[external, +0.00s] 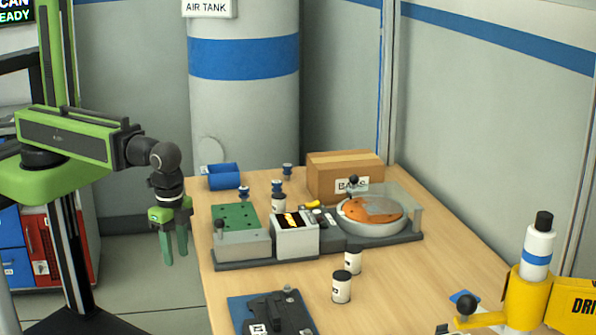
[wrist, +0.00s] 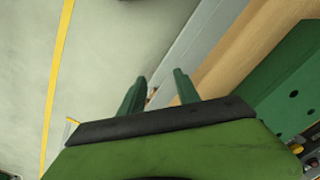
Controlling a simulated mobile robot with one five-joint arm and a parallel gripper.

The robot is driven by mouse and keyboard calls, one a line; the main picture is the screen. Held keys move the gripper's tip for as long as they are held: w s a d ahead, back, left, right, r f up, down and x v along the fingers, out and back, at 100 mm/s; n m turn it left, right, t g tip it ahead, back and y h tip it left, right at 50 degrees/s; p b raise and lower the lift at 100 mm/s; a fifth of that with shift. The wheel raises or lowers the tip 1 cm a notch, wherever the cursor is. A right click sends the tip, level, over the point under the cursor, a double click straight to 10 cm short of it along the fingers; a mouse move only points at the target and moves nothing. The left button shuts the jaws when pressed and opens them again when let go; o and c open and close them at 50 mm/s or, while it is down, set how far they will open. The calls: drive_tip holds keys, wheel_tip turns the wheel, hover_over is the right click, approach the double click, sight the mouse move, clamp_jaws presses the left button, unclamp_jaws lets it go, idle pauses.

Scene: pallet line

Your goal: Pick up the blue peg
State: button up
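Three small dark blue spool-shaped pieces, which look like blue pegs, stand at the back left of the table in the external view. I cannot tell which one is meant. My gripper (external: 175,262) hangs fingers down off the table's left edge, apart from all of them. Its two green fingers are apart with nothing between them, also in the wrist view (wrist: 158,85). No peg shows in the wrist view.
A blue bin (external: 224,177) and a cardboard box (external: 345,176) stand at the back. A grey fixture with a round orange plate (external: 372,208) fills the middle. White jars (external: 341,287) and a dark blue plate (external: 244,312) are in front.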

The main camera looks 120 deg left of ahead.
drive_tip(key=shift+o, duration=1.2)
